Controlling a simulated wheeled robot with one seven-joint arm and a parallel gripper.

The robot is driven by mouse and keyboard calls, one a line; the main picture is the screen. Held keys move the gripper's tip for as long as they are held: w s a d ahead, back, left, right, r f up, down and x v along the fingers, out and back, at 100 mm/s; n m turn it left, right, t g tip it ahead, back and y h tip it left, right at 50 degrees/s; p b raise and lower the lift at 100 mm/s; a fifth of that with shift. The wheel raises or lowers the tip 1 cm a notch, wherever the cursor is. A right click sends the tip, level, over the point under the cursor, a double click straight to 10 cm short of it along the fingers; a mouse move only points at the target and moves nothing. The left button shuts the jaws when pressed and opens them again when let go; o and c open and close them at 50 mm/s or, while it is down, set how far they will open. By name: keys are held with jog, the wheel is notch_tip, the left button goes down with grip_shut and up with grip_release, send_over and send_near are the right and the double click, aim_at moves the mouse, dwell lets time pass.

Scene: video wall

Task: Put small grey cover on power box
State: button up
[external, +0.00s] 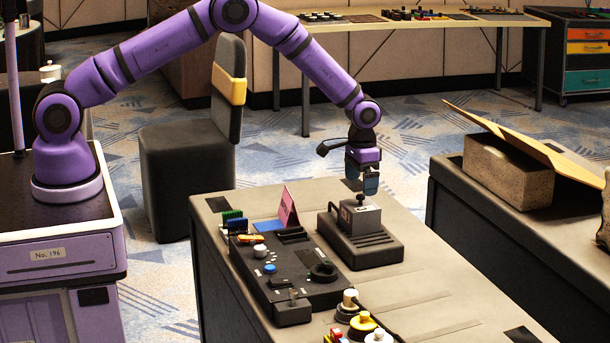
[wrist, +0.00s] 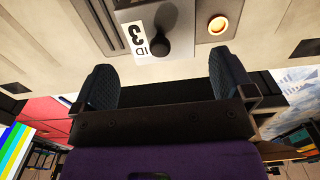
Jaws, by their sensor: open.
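The small grey cover (external: 361,217) is a grey block with a dark knob on top. It sits on the dark, slotted base that looks like the power box (external: 374,250), on the table. In the wrist view, the cover (wrist: 176,20) shows at the top with its black knob and a white "ID 3" label. My gripper (external: 369,188) is just above and slightly behind the cover, apart from it. Its two fingers (wrist: 175,88) are spread with nothing between them. The underside of the cover is hidden.
A black control panel (external: 290,272) with knobs and a pink card (external: 288,207) stands left of the box. Yellow and white parts (external: 362,322) lie in front. An orange light (wrist: 218,25) glows beside the cover. The table (external: 450,280) is bare to the right.

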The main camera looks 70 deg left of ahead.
jog(key=shift+r, duration=2.3)
jog(key=s+a+r+t, duration=0.1)
jog(key=s+a+r, duration=0.1)
jog(key=s+r, duration=0.6)
jog(key=s+a+r+t, duration=0.1)
jog(key=s+r, duration=0.3)
jog(key=r, duration=0.9)
jog(key=s+a+r, duration=0.2)
jog(key=s+r, duration=0.4)
jog(key=r, duration=0.4)
jog(key=s+a+r+t, duration=0.1)
jog(key=s+r, duration=0.1)
jog(key=s, duration=1.5)
jog(key=s+a+r+t, duration=0.2)
jog(key=s+r, duration=0.1)
jog(key=s, duration=1.5)
jog(key=shift+r, duration=0.25)
